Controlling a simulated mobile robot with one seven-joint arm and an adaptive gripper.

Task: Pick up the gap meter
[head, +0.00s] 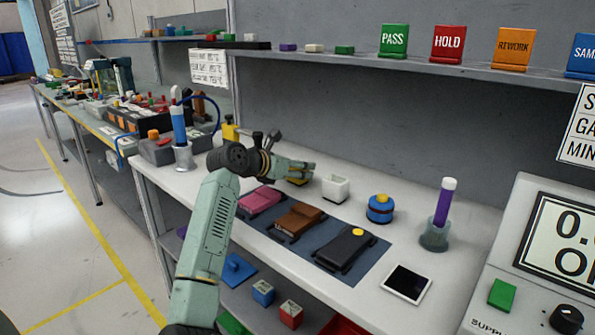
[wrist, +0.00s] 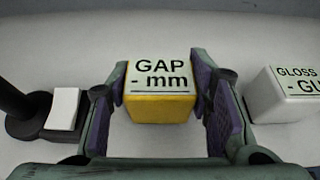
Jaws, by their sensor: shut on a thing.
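The gap meter (wrist: 160,92) is a yellow block with a pale top reading "GAP - mm". In the wrist view it sits between the two purple-padded fingers of my gripper (wrist: 163,105), which is shut on it. In the head view my gripper (head: 305,172) is over the white bench, and a little of the yellow gap meter (head: 297,181) shows beneath the fingers. I cannot tell whether the block touches the bench or is just above it.
A white gloss meter (wrist: 284,95) stands close to the right of my gripper; it also shows in the head view (head: 335,188).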

